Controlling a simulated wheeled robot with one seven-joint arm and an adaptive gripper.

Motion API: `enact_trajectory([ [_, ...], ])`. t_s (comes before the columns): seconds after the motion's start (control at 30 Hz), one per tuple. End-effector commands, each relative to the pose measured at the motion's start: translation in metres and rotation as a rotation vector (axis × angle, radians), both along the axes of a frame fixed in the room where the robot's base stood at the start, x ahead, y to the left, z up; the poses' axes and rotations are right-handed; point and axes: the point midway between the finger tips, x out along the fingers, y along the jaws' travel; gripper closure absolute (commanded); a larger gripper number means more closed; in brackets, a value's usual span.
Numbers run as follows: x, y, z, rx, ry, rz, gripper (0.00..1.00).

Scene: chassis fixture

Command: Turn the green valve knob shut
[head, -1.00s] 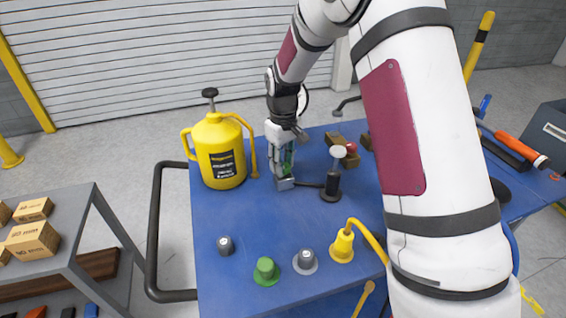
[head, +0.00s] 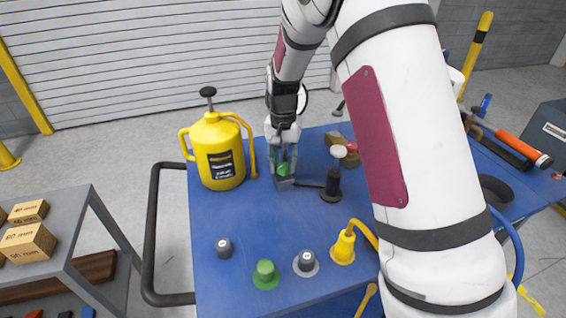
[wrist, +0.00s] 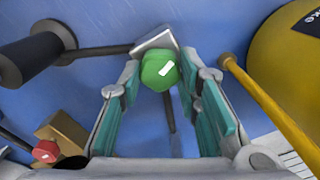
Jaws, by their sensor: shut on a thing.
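The green valve knob (wrist: 158,73) has a white mark on top and sits on a grey metal valve body (wrist: 154,41) on the blue table. In the head view the knob (head: 284,169) shows small, between the fingers, near the back of the table. My gripper (wrist: 160,84) reaches down over it with one teal-padded finger on each side and is shut on the knob. In the head view my gripper (head: 283,173) points straight down there. A second green knob (head: 265,272) stands at the table's front, apart from my gripper.
A yellow can (head: 220,150) stands close to the left of my gripper, its thin spout (wrist: 262,100) near the fingers. A black post (head: 331,185) stands close on the right. Grey knobs (head: 224,247) (head: 306,262) and a yellow fitting (head: 342,246) stand in front. The table's middle is clear.

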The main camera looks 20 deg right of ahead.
Motion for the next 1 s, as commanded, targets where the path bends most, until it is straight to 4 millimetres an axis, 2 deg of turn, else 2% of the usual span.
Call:
enact_trajectory([
  [0.4,-0.0001,-0.0002,0.0004,0.0,-0.001,-0.287,0.97],
  [1.0,0.0,-0.0006,0.0004,0.0,-0.001,-0.38,0.97],
])
